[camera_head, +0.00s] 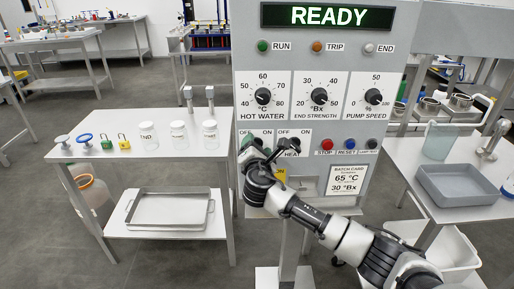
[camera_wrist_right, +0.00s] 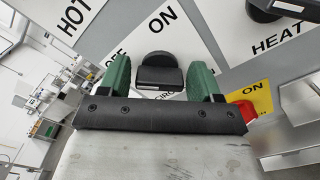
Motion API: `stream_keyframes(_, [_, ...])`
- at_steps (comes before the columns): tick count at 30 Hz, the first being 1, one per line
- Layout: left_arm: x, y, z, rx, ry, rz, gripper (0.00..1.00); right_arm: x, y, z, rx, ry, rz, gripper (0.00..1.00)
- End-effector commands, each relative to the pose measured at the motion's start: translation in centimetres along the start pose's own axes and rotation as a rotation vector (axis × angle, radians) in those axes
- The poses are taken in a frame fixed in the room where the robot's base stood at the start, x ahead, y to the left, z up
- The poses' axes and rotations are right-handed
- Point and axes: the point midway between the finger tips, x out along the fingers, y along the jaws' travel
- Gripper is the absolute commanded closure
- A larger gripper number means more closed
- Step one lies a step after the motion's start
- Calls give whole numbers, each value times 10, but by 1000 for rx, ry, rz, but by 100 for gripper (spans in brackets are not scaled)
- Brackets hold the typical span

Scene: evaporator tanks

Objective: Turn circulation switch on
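The circulation switch is a black rotary knob (camera_wrist_right: 159,72) on the white OFF/ON plate of the grey control panel, and its label is partly covered. My right gripper (camera_head: 257,146) is at this switch, low on the panel's left side, and mostly hides it in the head view. In the right wrist view the gripper's two green fingertips (camera_wrist_right: 160,80) stand apart on either side of the knob, with a visible gap on each side. The gripper is open. I cannot tell which mark the knob points to. My left gripper is not in view.
The black HEAT switch (camera_wrist_right: 273,10) sits close beside the circulation switch. A red button (camera_wrist_right: 243,109) with a yellow ON plate is below. The display (camera_head: 327,16) reads READY. A table (camera_head: 90,155) with jars and valves stands left; another with a grey tray (camera_head: 464,186) stands right.

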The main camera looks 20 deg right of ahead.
Motion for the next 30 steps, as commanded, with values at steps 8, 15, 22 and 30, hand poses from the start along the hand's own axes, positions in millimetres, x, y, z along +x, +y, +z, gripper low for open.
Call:
stream_keyframes(8, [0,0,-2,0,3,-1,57,0,0,0,0,0,0,75])
stream_keyframes(15, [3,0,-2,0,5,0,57,0,-1,-1,27,0,-1,75])
stream_keyframes(22, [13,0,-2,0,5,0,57,-1,-3,-2,142,0,-2,75])
stream_keyframes(30, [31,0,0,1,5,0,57,-1,-4,-4,379,0,-2,75])
